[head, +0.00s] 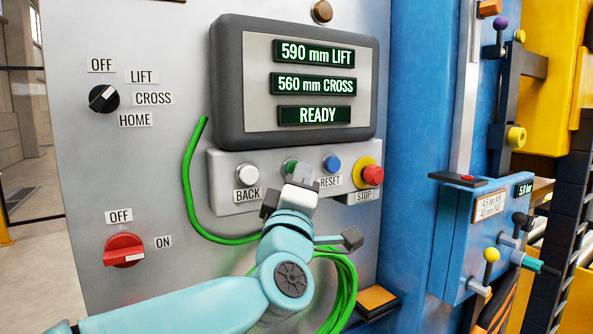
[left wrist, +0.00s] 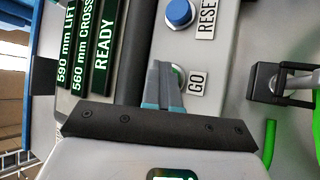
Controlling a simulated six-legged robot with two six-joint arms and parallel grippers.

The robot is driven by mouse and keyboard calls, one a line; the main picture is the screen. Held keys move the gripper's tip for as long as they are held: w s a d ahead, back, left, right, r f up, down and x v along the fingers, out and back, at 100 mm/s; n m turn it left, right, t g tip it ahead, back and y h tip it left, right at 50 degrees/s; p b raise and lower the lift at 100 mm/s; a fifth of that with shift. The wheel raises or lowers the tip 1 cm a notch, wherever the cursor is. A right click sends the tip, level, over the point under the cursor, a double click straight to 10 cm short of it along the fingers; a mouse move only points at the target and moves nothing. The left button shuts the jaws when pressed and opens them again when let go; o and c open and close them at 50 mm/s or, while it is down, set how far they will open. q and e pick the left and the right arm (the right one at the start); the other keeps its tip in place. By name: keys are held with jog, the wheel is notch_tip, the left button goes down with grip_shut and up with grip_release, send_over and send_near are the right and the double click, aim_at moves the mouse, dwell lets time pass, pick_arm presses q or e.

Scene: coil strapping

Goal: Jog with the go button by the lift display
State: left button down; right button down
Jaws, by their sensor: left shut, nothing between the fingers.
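The green go button (head: 290,166) sits on the panel below the lift display (head: 315,85), between the white BACK button and the blue RESET button. The display reads 590 mm LIFT, 560 mm CROSS and READY. My left gripper (head: 301,175) is shut and empty, its tips in front of the go button and partly covering it and its label. My right gripper is not in view.
The BACK button (head: 247,173), RESET button (head: 331,163) and red STOP button (head: 371,175) flank the go button closely. A mode knob (head: 104,98) and red switch (head: 124,250) are at left. A green cable (head: 345,285) hangs below. A blue machine column (head: 412,120) stands right.

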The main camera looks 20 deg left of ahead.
pick_arm(q)
jog(key=shift+s+d, duration=0.5)
jog(key=shift+d, duration=0.1)
jog(key=s+d, duration=0.1)
jog(key=d, duration=0.1)
jog(key=s+d+b, duration=0.1)
jog(key=s+d, duration=0.1)
dwell(0.4)
